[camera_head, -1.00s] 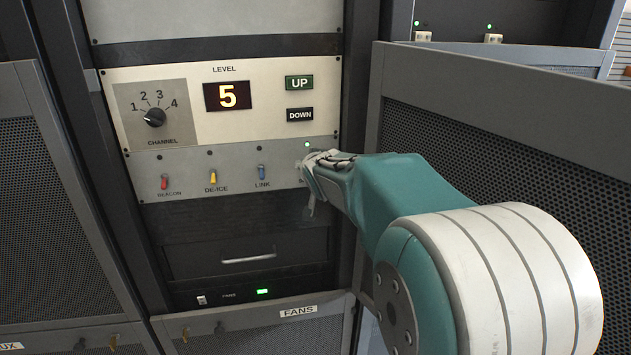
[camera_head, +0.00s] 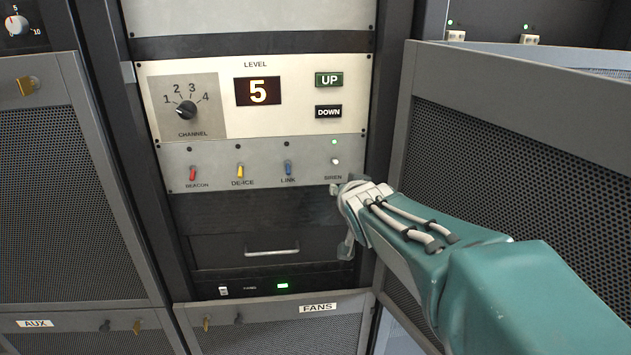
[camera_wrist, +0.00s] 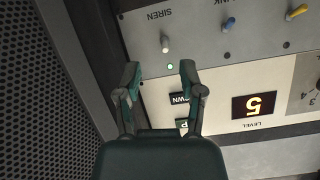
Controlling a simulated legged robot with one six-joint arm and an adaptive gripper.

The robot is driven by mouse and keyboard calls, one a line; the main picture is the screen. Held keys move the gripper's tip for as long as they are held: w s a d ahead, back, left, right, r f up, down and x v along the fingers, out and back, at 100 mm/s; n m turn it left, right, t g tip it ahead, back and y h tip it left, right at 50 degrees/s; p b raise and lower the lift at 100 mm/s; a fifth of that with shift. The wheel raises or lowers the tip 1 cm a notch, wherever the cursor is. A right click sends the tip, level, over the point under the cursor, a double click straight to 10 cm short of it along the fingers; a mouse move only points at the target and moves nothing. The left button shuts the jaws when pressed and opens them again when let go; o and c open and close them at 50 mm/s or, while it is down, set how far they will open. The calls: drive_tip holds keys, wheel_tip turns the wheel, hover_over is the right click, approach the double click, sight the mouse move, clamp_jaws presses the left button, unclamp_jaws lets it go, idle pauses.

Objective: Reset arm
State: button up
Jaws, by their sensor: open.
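My gripper (camera_wrist: 160,78) is open and empty in the wrist view, its two fingers apart in front of the panel. In the head view my teal arm comes in from the lower right, and the gripper end (camera_head: 345,215) is just below and right of the SIREN switch (camera_head: 335,161). The white SIREN switch also shows in the wrist view (camera_wrist: 165,44), beyond the fingertips and apart from them. A green light (camera_head: 334,142) is lit above it. The other switches are red BEACON (camera_head: 193,174), yellow DE-ICE (camera_head: 239,171) and blue LINK (camera_head: 288,168), with dark lights.
Above the switches is a panel with a CHANNEL knob (camera_head: 186,110), a display (camera_head: 258,91) reading 5, and UP (camera_head: 329,79) and DOWN (camera_head: 328,112) buttons. A mesh door (camera_head: 500,150) stands at the right near my arm. A drawer handle (camera_head: 271,252) is below.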

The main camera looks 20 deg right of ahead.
drive_tip(key=s+a+f+n+g+y, duration=0.1)
drive_tip(key=s+a+f+n+g, duration=0.1)
drive_tip(key=s+a, duration=0.4)
drive_tip(key=s+a+f+n+g+y, duration=0.2)
drive_tip(key=s+a+f+g, duration=0.3)
drive_tip(key=s, duration=1.1)
drive_tip(key=shift+a+f+n+y, duration=0.4)
drive_tip(key=shift+a+n, duration=0.3)
drive_tip(key=shift+a, duration=0.45)
drive_tip(key=shift+w, duration=0.2)
